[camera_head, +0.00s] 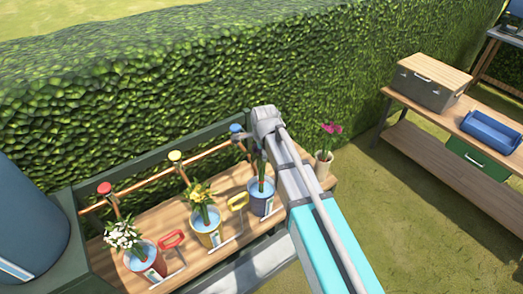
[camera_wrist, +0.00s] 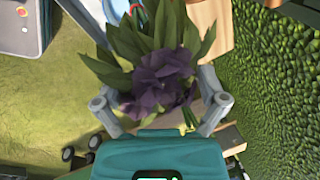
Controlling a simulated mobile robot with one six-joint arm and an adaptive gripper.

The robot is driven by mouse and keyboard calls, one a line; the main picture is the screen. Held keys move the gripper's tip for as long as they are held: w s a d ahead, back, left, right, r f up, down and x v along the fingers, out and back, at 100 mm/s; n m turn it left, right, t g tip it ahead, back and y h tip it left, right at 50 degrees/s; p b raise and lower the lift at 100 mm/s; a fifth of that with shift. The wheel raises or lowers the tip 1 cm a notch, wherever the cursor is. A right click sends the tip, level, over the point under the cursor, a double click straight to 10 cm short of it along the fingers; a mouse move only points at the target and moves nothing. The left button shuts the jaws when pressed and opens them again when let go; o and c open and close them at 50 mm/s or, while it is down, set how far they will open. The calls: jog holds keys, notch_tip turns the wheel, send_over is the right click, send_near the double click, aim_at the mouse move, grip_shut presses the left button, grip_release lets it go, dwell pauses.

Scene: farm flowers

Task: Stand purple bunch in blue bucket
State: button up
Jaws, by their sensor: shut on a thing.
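The purple bunch (camera_wrist: 163,78), with dark purple blooms and broad green leaves, sits between the two grey fingers of my gripper (camera_wrist: 160,105) in the wrist view. My gripper is shut on it. In the head view my arm hides the blooms; green leaves and stem (camera_head: 261,172) show below the wrist. The blue bucket (camera_head: 263,208), dark blue-grey with a pale label and light blue inside, stands on the wooden bench. The stem lines up with its opening, upright or nearly so. I cannot tell how deep it reaches.
A yellow bucket (camera_head: 210,240) with yellow flowers and a red bucket (camera_head: 153,270) with white flowers stand left along the bench (camera_head: 180,262). A pot (camera_head: 323,170) of pink flowers stands right. A rail with coloured knobs and a hedge (camera_head: 150,100) run behind.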

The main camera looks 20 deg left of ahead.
jog(key=shift+s+d+b+x, duration=0.1)
jog(key=shift+s+b+x, duration=0.05)
jog(key=shift+b+x, duration=0.7)
jog(key=shift+s+d+b+x, duration=0.1)
jog(key=shift+s+b+x, duration=0.05)
jog(key=shift+b+x, duration=0.6)
jog(key=shift+s+d+b+x, duration=0.1)
jog(key=shift+s+b+x, duration=0.05)
jog(key=shift+b+x, duration=0.7)
jog(key=shift+f, duration=0.15)
jog(key=o, duration=1)
jog(key=w+a+r+p+v, duration=0.1)
jog(key=w+p+v, duration=0.1)
jog(key=p+v, duration=0.95)
jog(key=w+a+p+v, duration=0.1)
jog(key=w+p+v, duration=0.1)
jog(key=p+v, duration=0.95)
jog(key=shift+w+d+f+m+t+h+b, duration=0.1)
jog(key=shift+w+d+f+m+b, duration=0.65)
jog(key=shift+w+d, duration=1.85)
jog(key=shift+w+d+f+m+t+h+b, duration=0.1)
jog(key=shift+w+d+f+m+b, duration=0.3)
jog(key=shift+w+d+f+b, duration=1.5)
jog(key=shift+w+d+f+m+t+h+b, duration=0.1)
jog(key=shift+w+d+f+m, duration=0.4)
jog(key=shift+w+d, duration=2.75)
